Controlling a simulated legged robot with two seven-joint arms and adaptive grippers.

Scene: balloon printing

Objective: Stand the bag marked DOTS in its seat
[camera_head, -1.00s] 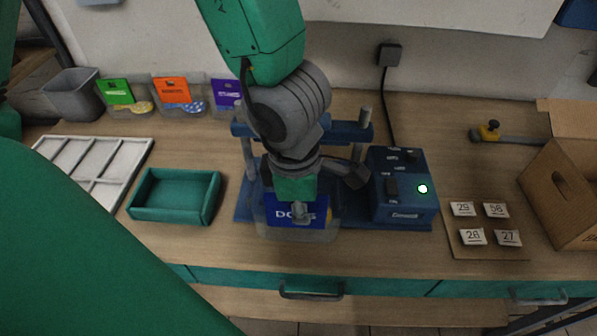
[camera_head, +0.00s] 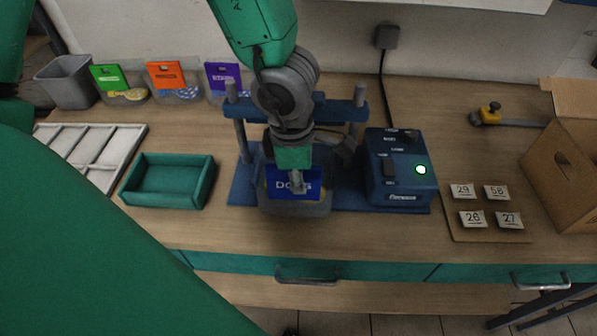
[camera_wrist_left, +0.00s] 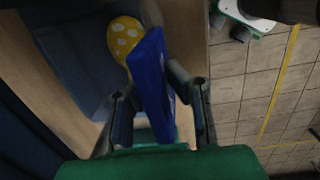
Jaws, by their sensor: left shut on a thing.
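The bag marked DOTS has a blue card (camera_head: 283,187) over a clear pouch (camera_head: 285,208). It hangs upright in front of the blue press, over its base. My left gripper (camera_head: 297,183) points down and is shut on the bag's card, covering part of the lettering. In the left wrist view the blue card (camera_wrist_left: 154,85) stands between the two fingers, with a yellow, white-dotted balloon (camera_wrist_left: 125,38) beside it. I cannot make out the seat; the area behind my arm is partly hidden. My right gripper is out of view.
Green-card (camera_head: 109,77), orange-card (camera_head: 166,75) and purple-card (camera_head: 223,75) bags stand along the back. The press crossbar (camera_head: 338,111) and control box (camera_head: 398,180) are close to my arm. A green tray (camera_head: 145,201) lies left. Number tiles (camera_head: 474,219) and a carton (camera_head: 563,170) are right.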

